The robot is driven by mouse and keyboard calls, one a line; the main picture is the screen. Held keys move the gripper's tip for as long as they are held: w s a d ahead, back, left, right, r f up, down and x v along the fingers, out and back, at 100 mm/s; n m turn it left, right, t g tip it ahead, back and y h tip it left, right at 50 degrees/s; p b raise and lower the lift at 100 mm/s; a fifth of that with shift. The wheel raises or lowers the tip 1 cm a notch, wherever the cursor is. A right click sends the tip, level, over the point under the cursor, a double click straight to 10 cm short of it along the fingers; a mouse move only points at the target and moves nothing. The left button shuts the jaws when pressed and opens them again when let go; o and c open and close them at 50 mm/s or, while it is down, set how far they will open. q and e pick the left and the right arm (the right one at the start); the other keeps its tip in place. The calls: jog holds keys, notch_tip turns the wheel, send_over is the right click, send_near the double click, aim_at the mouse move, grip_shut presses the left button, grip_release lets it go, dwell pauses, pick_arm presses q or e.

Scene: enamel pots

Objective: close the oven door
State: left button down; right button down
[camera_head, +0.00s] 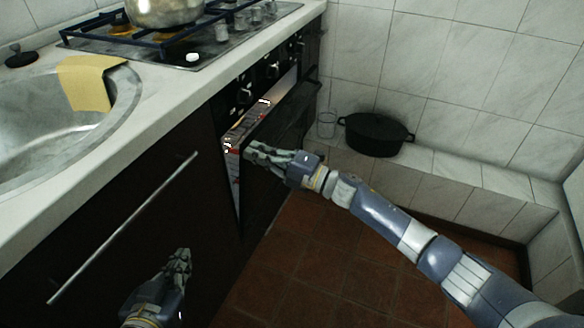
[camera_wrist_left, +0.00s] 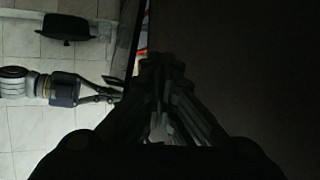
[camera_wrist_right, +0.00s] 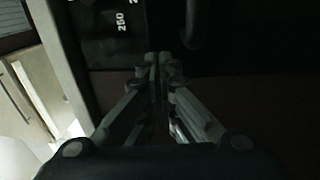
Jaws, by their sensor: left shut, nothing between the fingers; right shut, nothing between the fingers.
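The dark oven door (camera_head: 284,125) stands partly open below the stove. A lit strip of the oven interior (camera_head: 240,133) shows between the door and the oven front. My right gripper (camera_head: 252,152) is shut and empty at the door's near upper edge; I cannot tell whether it touches. My left gripper (camera_head: 184,256) is shut and empty, low in front of the dark cabinet. Its closed fingers show in the left wrist view (camera_wrist_left: 162,62).
The cabinet's long metal handle (camera_head: 125,228) is near my left gripper. A black pot (camera_head: 375,134) and a glass (camera_head: 326,124) stand on the tiled ledge at the right. A metal pot (camera_head: 165,10) sits on the stove. The red tiled floor (camera_head: 300,270) is clear.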

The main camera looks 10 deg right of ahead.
pick_arm(q)
jog(key=s+a+f+g+y+p, duration=0.1)
jog(key=s+f+g, duration=0.2)
jog(key=s+f, duration=0.1)
jog(key=shift+s+a+f+g, duration=0.15)
jog(key=shift+a+f+g, duration=0.15)
jog(key=shift+a+f, duration=0.15)
